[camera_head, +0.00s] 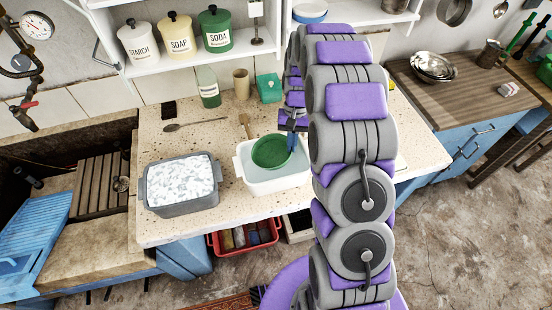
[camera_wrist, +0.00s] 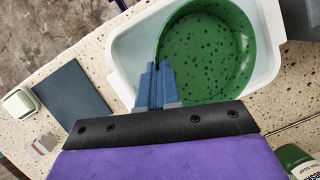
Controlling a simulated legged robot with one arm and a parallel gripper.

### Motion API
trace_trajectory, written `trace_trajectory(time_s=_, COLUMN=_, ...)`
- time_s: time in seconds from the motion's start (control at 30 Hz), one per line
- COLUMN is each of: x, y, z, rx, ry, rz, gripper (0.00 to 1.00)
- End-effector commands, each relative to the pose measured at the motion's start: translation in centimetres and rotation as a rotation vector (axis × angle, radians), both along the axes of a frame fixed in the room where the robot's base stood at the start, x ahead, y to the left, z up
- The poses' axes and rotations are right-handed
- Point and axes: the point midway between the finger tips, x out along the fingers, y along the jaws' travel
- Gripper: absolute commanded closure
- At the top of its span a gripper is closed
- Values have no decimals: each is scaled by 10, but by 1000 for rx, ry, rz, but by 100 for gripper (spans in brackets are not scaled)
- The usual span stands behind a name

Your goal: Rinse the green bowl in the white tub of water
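The green bowl (camera_head: 271,152) is over the white tub (camera_head: 244,180), within its rim as seen from above. In the wrist view the bowl (camera_wrist: 208,48) shows dark spots over its inside. The white tub (camera_wrist: 122,62) surrounds it there, with pale contents partly covered by the bowl. My gripper (camera_wrist: 157,68) has its two blue fingers close together, with the bowl's near wall between their tips. In the head view my gripper (camera_head: 291,141) is at the bowl's right edge, partly hidden by my arm. I cannot tell how deep the bowl sits.
A grey tub (camera_head: 183,207) of white suds stands left of the white tub. A wooden spoon (camera_head: 195,125), a brush (camera_head: 245,125), a green-labelled bottle (camera_head: 208,88) and a teal box (camera_head: 269,88) lie or stand behind. A dark flat mat (camera_wrist: 73,90) lies beside the tub.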

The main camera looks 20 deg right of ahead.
Motion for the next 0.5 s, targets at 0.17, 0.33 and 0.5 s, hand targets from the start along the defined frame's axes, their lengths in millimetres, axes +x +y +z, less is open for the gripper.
trace_trajectory(time_s=0.17, x=0, y=0, z=15, rx=0, ry=1, rz=-1, gripper=100)
trace_trajectory(time_s=0.33, x=0, y=7, z=27, rx=-7, ry=2, rz=0, gripper=100)
trace_trajectory(time_s=0.5, x=-1, y=10, z=39, rx=-10, ry=1, rz=0, gripper=100)
